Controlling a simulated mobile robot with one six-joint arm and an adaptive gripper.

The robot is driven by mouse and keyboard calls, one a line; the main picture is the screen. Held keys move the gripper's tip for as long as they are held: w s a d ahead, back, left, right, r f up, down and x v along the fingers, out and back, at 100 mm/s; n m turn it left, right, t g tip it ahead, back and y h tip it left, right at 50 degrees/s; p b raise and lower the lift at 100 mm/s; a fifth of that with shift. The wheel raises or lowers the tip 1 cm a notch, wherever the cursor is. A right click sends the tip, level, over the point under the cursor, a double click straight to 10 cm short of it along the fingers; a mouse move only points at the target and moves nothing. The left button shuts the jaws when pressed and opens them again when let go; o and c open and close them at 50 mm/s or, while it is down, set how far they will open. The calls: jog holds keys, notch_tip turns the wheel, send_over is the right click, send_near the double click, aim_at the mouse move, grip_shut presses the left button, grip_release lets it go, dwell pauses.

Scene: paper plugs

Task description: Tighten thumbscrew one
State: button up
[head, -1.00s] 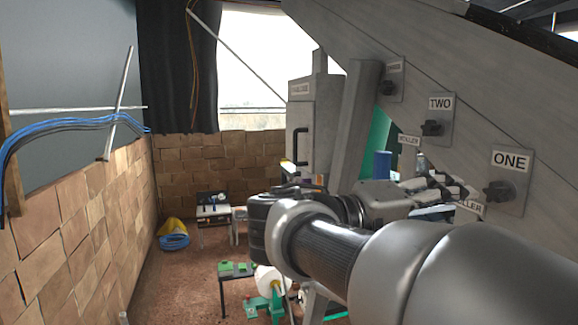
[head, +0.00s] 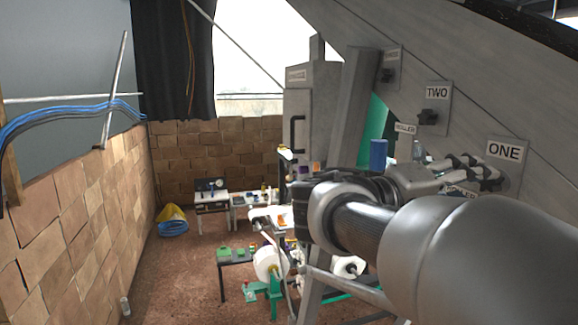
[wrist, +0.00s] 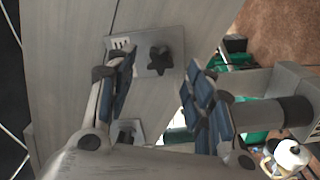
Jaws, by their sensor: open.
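Plate ONE (head: 504,151) is at the right in the head view, on the sloping grey panel. My gripper (head: 484,172) is in front of its lower left part and hides its thumbscrew there. The wrist view shows a dark star-shaped thumbscrew (wrist: 159,60) on a metal plate (wrist: 176,39), seemingly plate ONE, though a finger partly covers its label. My gripper (wrist: 157,78) is open in the wrist view, with one blue-padded finger on each side of the thumbscrew in the picture. The fingers look apart from it; the remaining depth is unclear.
Plate TWO (head: 438,93) with its dark knob (head: 428,117) and a third plate (head: 391,57) sit farther along the sloping panel (head: 460,60). A blue cylinder (head: 378,154) stands behind my arm. The brown floor (head: 185,280) at left is mostly clear.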

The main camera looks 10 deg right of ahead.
jog(key=n+p, duration=1.1)
jog(key=n, duration=0.1)
jog(key=shift+r+n, duration=0.1)
jog(key=shift+n, duration=0.2)
jog(key=n, duration=0.7)
jog(key=shift+n, duration=0.3)
jog(key=n, duration=0.4)
